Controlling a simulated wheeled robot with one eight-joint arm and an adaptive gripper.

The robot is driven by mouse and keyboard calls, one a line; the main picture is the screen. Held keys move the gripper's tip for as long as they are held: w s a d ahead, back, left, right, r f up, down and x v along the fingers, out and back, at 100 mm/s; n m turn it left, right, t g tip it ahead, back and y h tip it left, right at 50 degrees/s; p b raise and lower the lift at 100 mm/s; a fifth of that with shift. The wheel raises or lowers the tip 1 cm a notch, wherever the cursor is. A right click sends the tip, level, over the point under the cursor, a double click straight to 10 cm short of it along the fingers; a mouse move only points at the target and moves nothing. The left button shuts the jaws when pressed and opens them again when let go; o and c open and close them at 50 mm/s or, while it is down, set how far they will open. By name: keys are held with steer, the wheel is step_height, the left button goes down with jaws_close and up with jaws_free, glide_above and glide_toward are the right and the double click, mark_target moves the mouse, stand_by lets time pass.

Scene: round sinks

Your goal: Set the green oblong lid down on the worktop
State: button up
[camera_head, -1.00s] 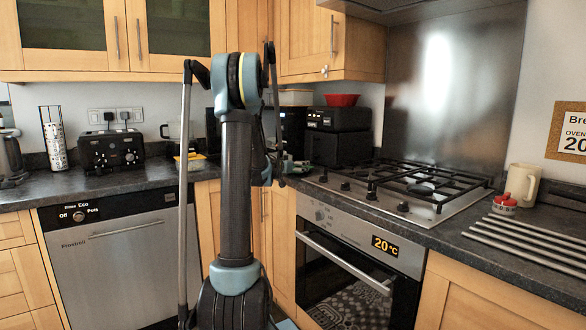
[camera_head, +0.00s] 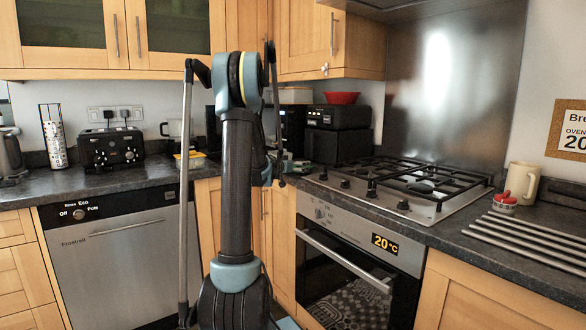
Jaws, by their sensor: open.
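A small green piece (camera_head: 303,167), which looks like the oblong lid, lies at the worktop corner just left of the hob. It is small and partly hidden, so its exact shape cannot be made out. My gripper (camera_head: 277,168) is at the end of my arm near the worktop corner, mostly hidden behind my own arm links. It is open and just left of the green piece; whether they touch cannot be seen. The dark worktop (camera_head: 140,179) runs along both walls.
A yellow-edged container (camera_head: 190,159) stands left of my arm, by a toaster (camera_head: 111,149). Black appliances with a red bowl (camera_head: 342,98) on top stand behind the green piece. The gas hob (camera_head: 405,187) is to its right. Bare worktop lies before the toaster.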

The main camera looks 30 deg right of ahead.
steer(key=v, duration=1.2)
steer(key=shift+a+f, duration=0.1)
steer(key=shift+f, duration=0.05)
